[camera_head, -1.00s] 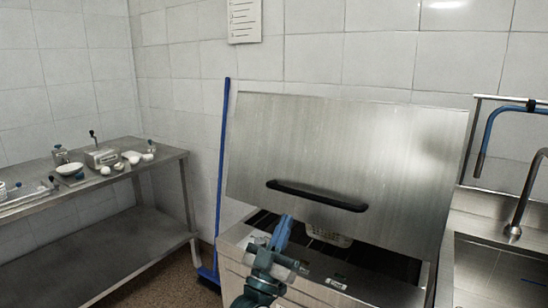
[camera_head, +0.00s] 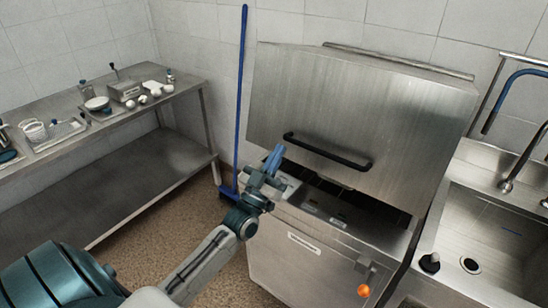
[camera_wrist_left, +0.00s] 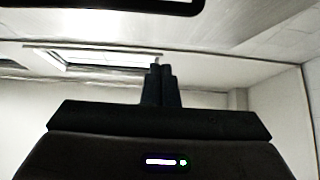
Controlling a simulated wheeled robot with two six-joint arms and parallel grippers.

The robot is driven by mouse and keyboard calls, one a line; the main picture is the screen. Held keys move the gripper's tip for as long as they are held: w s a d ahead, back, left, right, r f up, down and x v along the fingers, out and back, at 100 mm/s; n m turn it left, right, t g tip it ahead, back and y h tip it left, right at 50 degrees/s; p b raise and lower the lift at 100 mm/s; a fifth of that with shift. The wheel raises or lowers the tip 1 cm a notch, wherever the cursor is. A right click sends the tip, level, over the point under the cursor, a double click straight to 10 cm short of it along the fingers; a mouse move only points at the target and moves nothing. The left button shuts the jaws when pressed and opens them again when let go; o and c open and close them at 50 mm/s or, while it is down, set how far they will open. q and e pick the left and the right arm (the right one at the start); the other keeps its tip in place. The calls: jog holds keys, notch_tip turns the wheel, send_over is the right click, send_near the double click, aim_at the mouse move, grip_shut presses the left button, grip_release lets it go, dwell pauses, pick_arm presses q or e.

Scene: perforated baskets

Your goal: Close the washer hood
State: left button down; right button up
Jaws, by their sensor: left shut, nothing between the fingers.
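The washer hood (camera_head: 350,105) is a large brushed-steel box front with a black bar handle (camera_head: 326,152). The hood is raised, with a dark gap between its lower edge and the washer base (camera_head: 320,240). My left gripper (camera_head: 275,158) is shut and empty, pointing upward just left of the handle's left end and apart from it. In the left wrist view the shut fingers (camera_wrist_left: 161,85) point up, and a dark bar, likely the handle, crosses the top edge. My right gripper is not in view.
A steel table (camera_head: 150,130) with small items stands at the left. A blue pole (camera_head: 241,90) leans at the wall beside the washer. A steel sink (camera_head: 490,235) adjoins the washer on the right. Brown floor (camera_head: 205,225) lies open between table and washer.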

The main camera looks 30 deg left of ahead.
pick_arm(q)
jog(key=p+x, duration=0.2)
jog(key=x, duration=0.4)
jog(key=f, duration=0.2)
jog(key=w+f, duration=0.1)
jog(key=f, duration=0.1)
jog(key=shift+w, duration=0.1)
jog(key=shift+t, duration=0.5)
jog(key=f+b, duration=0.2)
jog(key=b, duration=0.1)
jog(key=w+f+b, duration=0.1)
jog(key=f+b, duration=0.2)
jog(key=b, duration=0.1)
jog(key=shift+w+b, duration=0.1)
jog(key=shift+b, duration=0.2)
